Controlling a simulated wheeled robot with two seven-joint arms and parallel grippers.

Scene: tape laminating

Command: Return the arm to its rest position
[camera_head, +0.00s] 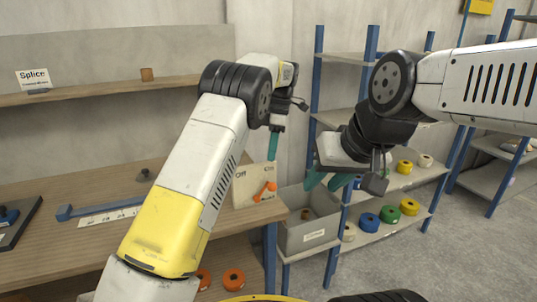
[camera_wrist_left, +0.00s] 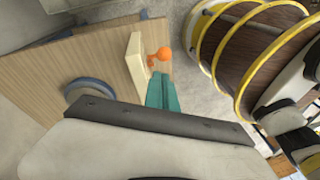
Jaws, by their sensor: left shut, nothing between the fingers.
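My left gripper (camera_head: 272,147) hangs in the middle of the head view, its teal fingers pointing down and pressed together with nothing held. In the left wrist view the same teal fingers (camera_wrist_left: 161,93) are close together. They are near the pale On/Off switch panel (camera_head: 243,187) with its orange lever (camera_head: 264,191); whether they touch it I cannot tell. The panel (camera_wrist_left: 135,60) and lever (camera_wrist_left: 162,54) also show in the wrist view. My right gripper (camera_head: 327,181) is to the right, in front of the shelving; its two teal fingers look apart, with nothing seen between them.
A grey bin (camera_head: 308,236) stands right of the bench. Orange rolls (camera_head: 233,279) lie below the bench top.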

